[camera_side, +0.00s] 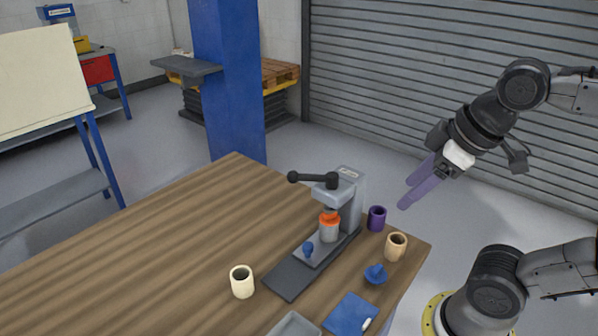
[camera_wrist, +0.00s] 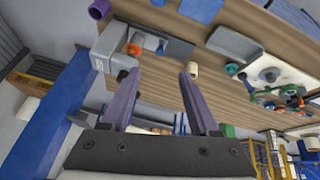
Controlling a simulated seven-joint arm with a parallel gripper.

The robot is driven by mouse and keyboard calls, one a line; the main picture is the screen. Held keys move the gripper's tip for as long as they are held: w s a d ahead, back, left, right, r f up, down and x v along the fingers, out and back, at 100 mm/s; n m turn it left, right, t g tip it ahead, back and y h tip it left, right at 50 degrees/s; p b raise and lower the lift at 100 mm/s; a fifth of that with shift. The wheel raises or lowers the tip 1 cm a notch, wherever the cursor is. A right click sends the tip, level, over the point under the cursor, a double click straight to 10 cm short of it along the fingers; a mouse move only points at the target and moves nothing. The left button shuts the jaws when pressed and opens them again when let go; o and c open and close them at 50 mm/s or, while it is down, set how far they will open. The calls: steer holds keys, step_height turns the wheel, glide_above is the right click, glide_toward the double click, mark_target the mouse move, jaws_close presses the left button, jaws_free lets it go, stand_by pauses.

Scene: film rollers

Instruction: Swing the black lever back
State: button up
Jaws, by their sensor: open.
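The black lever (camera_side: 315,179) sits on top of a grey press-like fixture (camera_side: 350,190). Its arm points left in the side view and ends in a round knob. Below it, an orange ring (camera_side: 329,217) tops a grey cylinder (camera_side: 329,232). A small blue knob (camera_side: 308,249) stands on the fixture's slide. My gripper (camera_side: 408,192) is open and empty, with two purple fingers, in the air to the right of the fixture and apart from the lever. In the wrist view its fingers (camera_wrist: 160,78) are spread wide; the left one partly covers the lever area.
The wooden table (camera_side: 170,245) also holds a purple cup (camera_side: 376,219), a tan cup (camera_side: 396,247), a cream cup (camera_side: 242,282), a blue piece (camera_side: 375,274), a blue cloth (camera_side: 348,314) and a grey tray (camera_side: 294,325).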

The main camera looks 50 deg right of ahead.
steer(key=w+r+n, duration=0.3)
steer(key=w+r, duration=0.3)
steer(key=w, duration=0.1)
steer(key=shift+d+r+g+h, duration=0.25)
steer(key=shift+d+g+h, duration=0.05)
steer(key=shift+d+g, duration=0.1)
steer(key=n+g, duration=0.3)
steer(key=n, duration=0.1)
glide_above(293, 172)
steer(key=s+a, duration=0.2)
step_height(293, 172, down, 3)
steer(key=shift+h, duration=0.4)
steer(key=f, duration=0.4)
steer(key=w+d+f, duration=0.1)
steer(key=f, duration=0.4)
steer(key=w+d+f, duration=0.1)
steer(key=f, duration=0.3)
steer(key=shift+f, duration=0.3)
jaws_close()
